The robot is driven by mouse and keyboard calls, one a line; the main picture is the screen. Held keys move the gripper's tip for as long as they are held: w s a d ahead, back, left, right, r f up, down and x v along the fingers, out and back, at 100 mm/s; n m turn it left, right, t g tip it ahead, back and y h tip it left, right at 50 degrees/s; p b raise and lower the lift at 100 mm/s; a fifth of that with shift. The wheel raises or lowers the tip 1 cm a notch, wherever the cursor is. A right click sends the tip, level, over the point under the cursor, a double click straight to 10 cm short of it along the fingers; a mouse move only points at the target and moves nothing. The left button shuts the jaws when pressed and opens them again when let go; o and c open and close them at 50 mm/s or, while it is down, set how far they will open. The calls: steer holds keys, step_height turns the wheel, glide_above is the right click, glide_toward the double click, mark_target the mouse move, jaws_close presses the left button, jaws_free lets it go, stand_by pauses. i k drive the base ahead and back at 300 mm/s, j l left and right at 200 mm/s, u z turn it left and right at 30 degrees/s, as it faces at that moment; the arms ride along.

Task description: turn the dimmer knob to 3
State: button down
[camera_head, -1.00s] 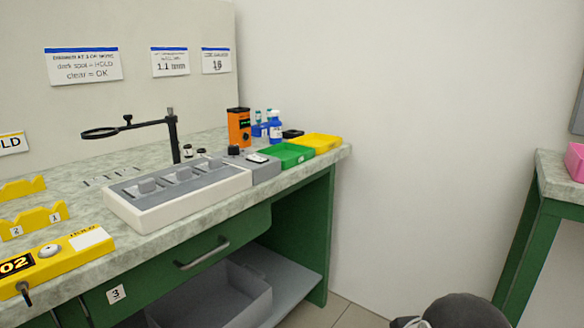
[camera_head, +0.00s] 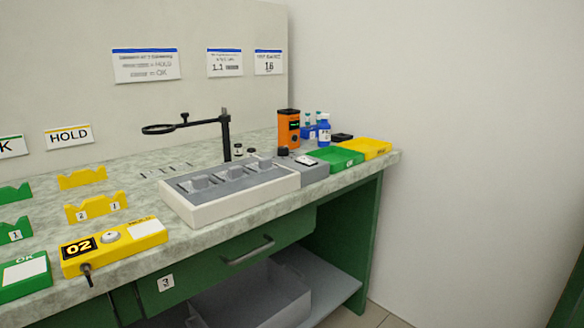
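A small black knob (camera_head: 283,151) stands on top of a grey box (camera_head: 316,173) on the bench, between the white-edged tray and the green tray. It looks like the dimmer knob, but its setting is too small to read. A small white plate (camera_head: 306,160) lies on the box beside the knob. A magnifier on a black stand (camera_head: 226,135) stands behind the tray. My gripper is not in view.
A white-edged tray (camera_head: 232,207) with grey blocks fills the bench middle. An orange device (camera_head: 289,127), blue bottle (camera_head: 324,133), green tray (camera_head: 336,158) and yellow tray (camera_head: 365,148) stand at right. Yellow box "02" (camera_head: 115,247) is at front left. A drawer handle (camera_head: 248,251) juts out below.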

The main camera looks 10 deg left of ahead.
mark_target(283, 151)
steer(key=i+l, duration=0.3)
steer(key=i, duration=0.15)
steer(key=i+l, duration=0.3)
steer(key=i, duration=0.15)
steer(key=u, duration=0.05)
